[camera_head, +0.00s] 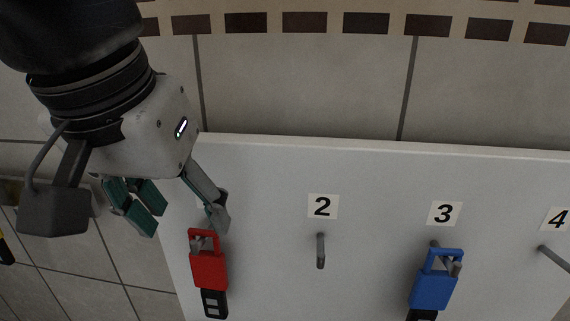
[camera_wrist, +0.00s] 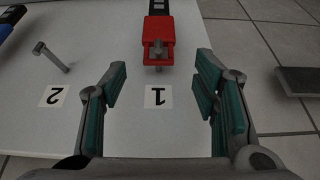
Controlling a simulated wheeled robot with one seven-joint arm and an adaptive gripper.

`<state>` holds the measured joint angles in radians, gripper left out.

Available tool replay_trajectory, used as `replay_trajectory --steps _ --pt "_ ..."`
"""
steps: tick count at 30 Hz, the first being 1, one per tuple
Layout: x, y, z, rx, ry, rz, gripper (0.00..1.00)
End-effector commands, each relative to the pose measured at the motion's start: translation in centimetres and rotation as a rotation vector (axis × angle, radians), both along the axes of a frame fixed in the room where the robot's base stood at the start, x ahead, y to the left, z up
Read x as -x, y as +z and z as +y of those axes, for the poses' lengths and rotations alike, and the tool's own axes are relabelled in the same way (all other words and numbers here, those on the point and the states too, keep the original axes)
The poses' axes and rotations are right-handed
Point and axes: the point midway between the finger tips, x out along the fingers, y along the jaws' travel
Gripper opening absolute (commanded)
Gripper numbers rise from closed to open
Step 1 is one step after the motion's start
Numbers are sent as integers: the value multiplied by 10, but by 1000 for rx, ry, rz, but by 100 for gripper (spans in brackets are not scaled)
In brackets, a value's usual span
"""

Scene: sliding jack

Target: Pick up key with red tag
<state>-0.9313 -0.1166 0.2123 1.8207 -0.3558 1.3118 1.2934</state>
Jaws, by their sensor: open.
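The key with the red tag (camera_head: 209,270) hangs on the white board at the left, with a black end below the red tag. In the wrist view the red tag (camera_wrist: 160,37) hangs on a peg above the label 1, ahead of and between my fingers. My gripper (camera_head: 180,218) is open and empty, just above the red tag in the head view. In the wrist view its green-padded fingers (camera_wrist: 160,90) stand on either side of the label 1, short of the tag. The label 1 is hidden in the head view.
The white board (camera_head: 380,190) carries an empty peg (camera_head: 320,250) under label 2, a blue-tagged key (camera_head: 433,280) on the peg under label 3, and a bare peg (camera_head: 553,257) under label 4. A dark flat object (camera_wrist: 299,81) lies at the right in the wrist view.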

Motion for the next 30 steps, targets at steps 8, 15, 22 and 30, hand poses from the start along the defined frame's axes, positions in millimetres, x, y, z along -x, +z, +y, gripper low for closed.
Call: replay_trajectory --steps 8,15,22,30 --pt "-9 -20 -1 1 1 1 55" --pt "-25 -49 -4 3 1 1 55" --pt "-30 -62 -4 -1 1 0 55" --pt "-30 -62 -4 -1 1 0 32"
